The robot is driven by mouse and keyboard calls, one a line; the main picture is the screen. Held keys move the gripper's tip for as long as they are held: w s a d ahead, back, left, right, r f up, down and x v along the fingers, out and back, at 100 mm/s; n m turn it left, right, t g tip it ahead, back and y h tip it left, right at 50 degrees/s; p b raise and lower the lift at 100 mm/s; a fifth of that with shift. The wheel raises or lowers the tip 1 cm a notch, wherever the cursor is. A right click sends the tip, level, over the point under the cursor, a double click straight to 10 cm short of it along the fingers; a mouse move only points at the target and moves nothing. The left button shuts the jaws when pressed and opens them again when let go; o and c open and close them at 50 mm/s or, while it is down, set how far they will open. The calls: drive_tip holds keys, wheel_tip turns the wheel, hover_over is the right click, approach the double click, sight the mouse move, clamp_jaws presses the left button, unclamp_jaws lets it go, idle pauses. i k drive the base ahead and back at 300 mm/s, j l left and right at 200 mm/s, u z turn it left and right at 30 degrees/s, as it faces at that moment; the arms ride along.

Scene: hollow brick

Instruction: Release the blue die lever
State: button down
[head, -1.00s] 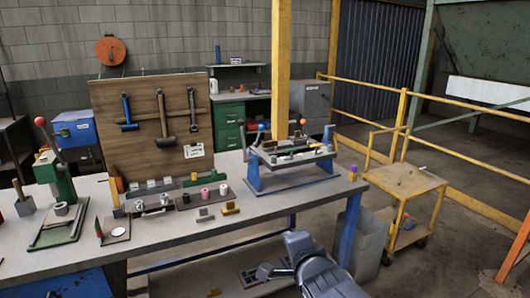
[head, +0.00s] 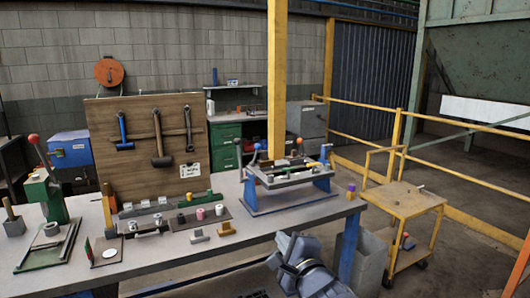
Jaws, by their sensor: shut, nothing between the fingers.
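A blue-framed die fixture (head: 290,202) stands on the right end of the workbench. A lever with a blue ball knob (head: 257,146) rises at its left side, and a second blue lever (head: 326,151) stands at its right end. Which of them is the blue die lever I cannot tell for sure, nor whether either is latched. My gripper (head: 276,261) is at the bottom of the head view, in front of the bench edge and below the fixture. It is shut and empty, well apart from both levers.
The grey workbench (head: 170,262) carries several small parts and a green hand press (head: 48,200) at left. A wooden tool board (head: 140,165) stands behind. A yellow cart (head: 405,200), a grey bin (head: 370,262) and a yellow post (head: 277,80) flank the fixture.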

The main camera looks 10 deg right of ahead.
sight(257, 147)
drive_tip(key=i+l+z, duration=0.1)
drive_tip(key=i, duration=0.65)
drive_tip(key=i+l, duration=0.1)
drive_tip(key=i, duration=0.65)
drive_tip(key=k+l+z, duration=0.05)
